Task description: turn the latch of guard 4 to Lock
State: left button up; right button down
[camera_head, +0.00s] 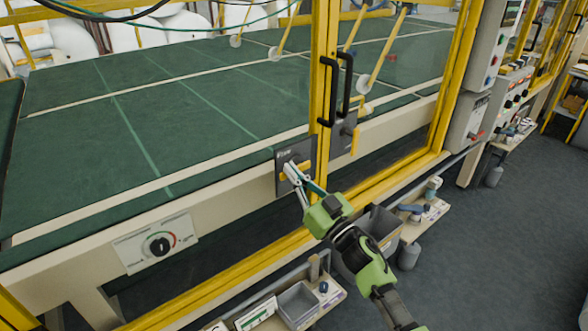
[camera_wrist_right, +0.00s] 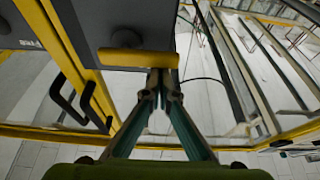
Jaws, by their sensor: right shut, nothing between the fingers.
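A dark grey latch plate (camera_head: 280,184) is mounted on the beige rail beside the yellow guard post. My right gripper (camera_head: 289,168) is in front of this plate and partly hides the latch. In the right wrist view, the yellow latch handle (camera_wrist_right: 118,57) lies crosswise on the dark plate (camera_wrist_right: 120,18). The right gripper (camera_wrist_right: 161,76) is shut and empty, its tips at or very near the handle's lower edge; contact is unclear. The plate's lettering is too small to read, so I cannot confirm the guard number. My left gripper is not in view.
A second plate with an upright yellow handle (camera_head: 355,140) is just right of the post. Black door handles (camera_head: 328,92) stand out above it. A rotary dial (camera_head: 158,245) sits lower left. A grey bin (camera_head: 378,228) and small shelves are below my right arm.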

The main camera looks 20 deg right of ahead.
dwell(0.4)
notch_tip(320, 180, down, 7)
jog(key=d+n+g+y+b, duration=0.1)
jog(key=n+g+y, duration=0.1)
jog(key=n, duration=0.9)
jog(key=w+d+n+g+y+b, duration=0.1)
jog(key=n+g, duration=0.3)
jog(key=n, duration=0.7)
jog(key=shift+d+r+g+y+b, duration=0.2)
jog(key=shift+d+g+y+b, duration=0.1)
jog(key=shift+d+y+b, duration=0.15)
